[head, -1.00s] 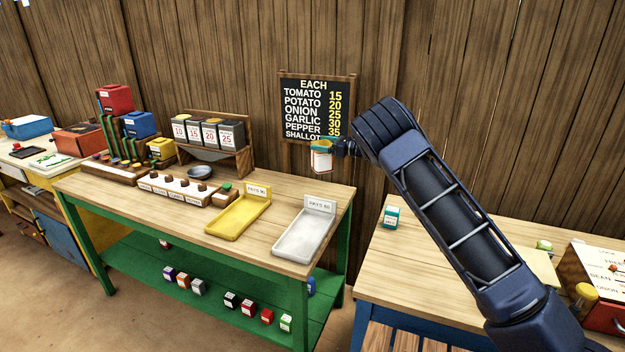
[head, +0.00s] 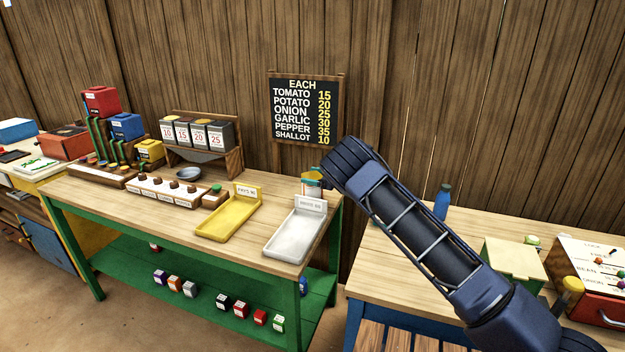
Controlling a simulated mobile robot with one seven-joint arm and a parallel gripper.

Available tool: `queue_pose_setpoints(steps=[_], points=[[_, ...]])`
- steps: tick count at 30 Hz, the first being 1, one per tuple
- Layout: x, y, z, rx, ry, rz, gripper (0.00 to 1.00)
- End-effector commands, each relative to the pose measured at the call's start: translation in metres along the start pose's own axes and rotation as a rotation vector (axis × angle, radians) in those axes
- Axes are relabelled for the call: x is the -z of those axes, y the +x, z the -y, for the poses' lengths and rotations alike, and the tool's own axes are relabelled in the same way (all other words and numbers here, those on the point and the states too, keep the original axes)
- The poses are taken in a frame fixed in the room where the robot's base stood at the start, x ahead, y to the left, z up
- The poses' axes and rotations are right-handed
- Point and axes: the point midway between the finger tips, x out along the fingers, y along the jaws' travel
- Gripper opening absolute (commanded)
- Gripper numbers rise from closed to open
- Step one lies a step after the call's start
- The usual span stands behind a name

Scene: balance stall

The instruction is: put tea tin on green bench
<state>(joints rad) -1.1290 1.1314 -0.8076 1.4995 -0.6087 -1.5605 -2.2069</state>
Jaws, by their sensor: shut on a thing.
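The tea tin (head: 312,181), a small can with a teal and yellow top, is held at the end of my arm. My gripper (head: 321,176) is shut on it, though its fingers are mostly hidden by my arm's wrist. The tin appears over the back right corner of the green bench (head: 95,205), behind the white tray's sign, which hides its lower part. I cannot tell whether it touches the top. The bench has a pale wood top, green legs and a green lower shelf.
A white tray (head: 292,240) and a yellow tray (head: 221,228) stand on the bench's right half. Several canisters stand on a rack (head: 234,161) behind. A price board (head: 303,112) rises at the back. A second table (head: 368,268) stands right, across a gap.

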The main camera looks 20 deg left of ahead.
Motion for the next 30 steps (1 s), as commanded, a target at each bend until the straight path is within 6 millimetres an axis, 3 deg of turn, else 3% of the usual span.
queue_pose_setpoints(steps=[3, 13, 14, 15, 16, 24, 30], points=[[0.010, 0.000, 0.000, -0.001, 0.000, 0.000, 0.59], [0.012, 0.000, 0.000, -0.001, 0.000, 0.001, 0.59], [0.013, 0.000, 0.000, -0.001, 0.000, 0.000, 0.91], [0.013, 0.000, 0.000, -0.001, 0.000, 0.000, 0.99], [0.013, 0.000, 0.000, -0.001, 0.000, 0.000, 1.00], [0.010, 0.000, 0.000, -0.001, 0.000, 0.001, 1.00], [0.011, -0.022, 0.001, 0.002, 0.002, 0.000, 1.00]])
